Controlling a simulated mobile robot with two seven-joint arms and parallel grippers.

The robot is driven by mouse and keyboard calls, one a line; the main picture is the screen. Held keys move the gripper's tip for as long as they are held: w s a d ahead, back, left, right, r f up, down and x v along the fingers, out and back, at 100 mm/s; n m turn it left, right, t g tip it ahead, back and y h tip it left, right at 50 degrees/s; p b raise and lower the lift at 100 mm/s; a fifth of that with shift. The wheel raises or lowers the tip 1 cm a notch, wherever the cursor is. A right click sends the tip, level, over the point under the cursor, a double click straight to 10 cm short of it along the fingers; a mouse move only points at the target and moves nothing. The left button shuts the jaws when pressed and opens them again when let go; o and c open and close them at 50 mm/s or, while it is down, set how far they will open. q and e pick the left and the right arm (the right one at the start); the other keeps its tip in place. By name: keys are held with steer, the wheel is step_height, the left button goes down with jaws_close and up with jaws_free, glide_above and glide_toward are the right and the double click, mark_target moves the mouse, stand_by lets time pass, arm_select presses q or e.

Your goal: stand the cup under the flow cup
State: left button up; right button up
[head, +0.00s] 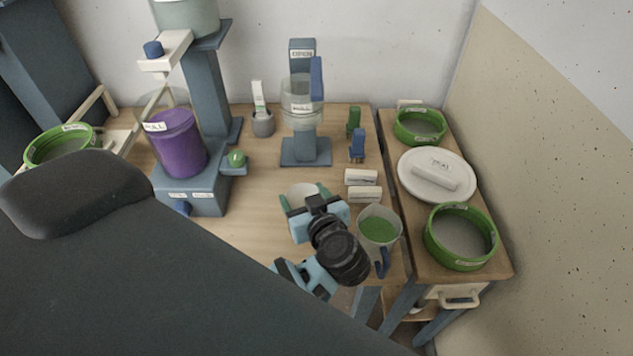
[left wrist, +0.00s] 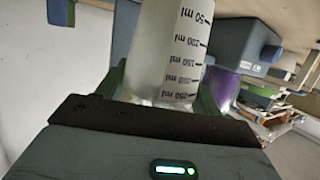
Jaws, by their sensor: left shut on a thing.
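The cup (head: 301,189) is pale and translucent. In the left wrist view the cup (left wrist: 168,52) shows black ml marks on its side. My left gripper (head: 305,197) is shut on the cup, with a finger on each side; its arm hides part of the cup in the head view. The flow cup (head: 299,108) is a clear, labelled vessel held up on a blue-grey stand (head: 305,152) at the back of the table. The gripper and cup are in front of the stand's base, apart from it. My right gripper is not in view.
A jug with green liquid (head: 378,229) stands right of my gripper. Two white labelled blocks (head: 362,178) lie behind it. Small green and blue clips (head: 357,146) stand right of the stand. A purple bucket (head: 177,143) is at left. Bare wood (head: 250,205) lies left of the gripper.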

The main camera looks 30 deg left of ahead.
arm_select(q)
steer(key=shift+w+a, duration=0.25)
steer(key=shift+w, duration=0.05)
steer(key=shift+w+a+f+b, duration=0.25)
steer(key=shift+w+a+f, duration=0.6)
steer(key=shift+w+a, duration=0.9)
steer(key=shift+w+a+f+b, duration=0.25)
steer(key=shift+w+a+f, duration=0.7)
steer(key=shift+w, duration=1.55)
steer(key=shift+w+a+f+b, duration=0.25)
steer(key=shift+w+a+f, duration=0.55)
steer(key=shift+w+a, duration=0.95)
steer(key=shift+w+d+r, duration=0.1)
steer(key=shift+w+d, duration=0.25)
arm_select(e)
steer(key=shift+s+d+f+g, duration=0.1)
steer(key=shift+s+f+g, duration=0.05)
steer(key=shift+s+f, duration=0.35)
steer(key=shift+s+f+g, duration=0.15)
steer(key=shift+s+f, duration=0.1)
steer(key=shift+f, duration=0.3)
